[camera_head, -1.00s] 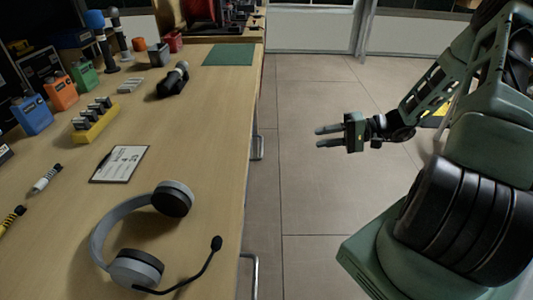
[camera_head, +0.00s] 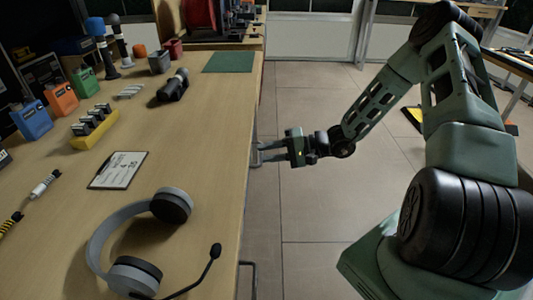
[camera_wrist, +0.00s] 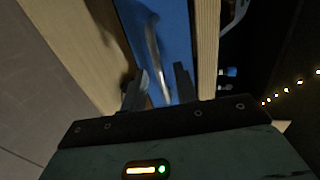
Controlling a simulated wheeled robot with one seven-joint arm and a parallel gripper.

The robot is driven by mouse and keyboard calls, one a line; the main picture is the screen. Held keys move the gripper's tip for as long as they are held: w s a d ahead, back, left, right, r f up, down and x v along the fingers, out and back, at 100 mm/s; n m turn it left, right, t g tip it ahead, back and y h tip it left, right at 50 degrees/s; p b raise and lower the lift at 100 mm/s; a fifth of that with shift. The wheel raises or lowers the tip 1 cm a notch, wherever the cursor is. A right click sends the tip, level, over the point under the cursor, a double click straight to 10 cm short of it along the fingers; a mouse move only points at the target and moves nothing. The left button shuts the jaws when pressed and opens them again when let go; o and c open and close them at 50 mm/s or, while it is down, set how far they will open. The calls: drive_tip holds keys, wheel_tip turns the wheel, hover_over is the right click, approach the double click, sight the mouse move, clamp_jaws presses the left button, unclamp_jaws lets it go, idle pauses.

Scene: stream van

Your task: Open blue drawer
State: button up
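The blue drawer (camera_wrist: 177,35) shows in the wrist view as a blue front between pale wood panels. A curved silver handle (camera_wrist: 153,45) runs along it. My gripper (camera_wrist: 162,84) is open, with one finger on each side of the handle's near end; I cannot tell whether either finger touches it. In the head view my gripper (camera_head: 258,153) is at the table's right edge, its fingertips close to the side below the top. The drawer is hidden from the head view by the tabletop.
The wooden table (camera_head: 205,130) carries a grey headset (camera_head: 110,240), a clipboard (camera_head: 120,170), a black microphone (camera_head: 173,85) and several coloured boxes. A metal table leg or bar (camera_head: 247,275) stands at the near right edge. The tiled floor (camera_head: 310,215) beside the table is clear.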

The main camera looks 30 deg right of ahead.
drive_tip(key=shift+w+a, duration=0.2)
drive_tip(key=shift+a, duration=0.1)
clamp_jaws()
drive_tip(key=shift+d, duration=0.1)
drive_tip(key=f+v, duration=0.2)
drive_tip(key=v, duration=1)
drive_tip(key=f+p+v, duration=0.1)
drive_tip(key=f+v, duration=0.2)
drive_tip(key=v, duration=1)
drive_tip(key=shift+s+d+p, duration=0.3)
drive_tip(key=shift+s+d, duration=0.15)
drive_tip(key=shift+d, duration=0.1)
unclamp_jaws()
